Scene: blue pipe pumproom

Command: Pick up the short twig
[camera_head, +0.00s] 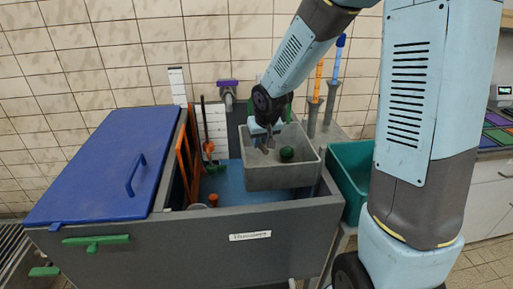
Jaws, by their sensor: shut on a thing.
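My gripper (266,146) points down into the grey bin (284,179), near its back left part. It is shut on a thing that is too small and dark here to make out. I cannot pick out the short twig clearly. A dark green round thing (287,153) lies in the bin, just right of my gripper. The bin's near wall hides part of its floor.
The grey bin sits at the right end of a large grey chest (200,245) with a blue lid (100,170). Orange and dark tools stand inside the chest. A teal bin (350,165) is at the right. Upright tubes (314,110) stand behind. A tiled wall closes the back.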

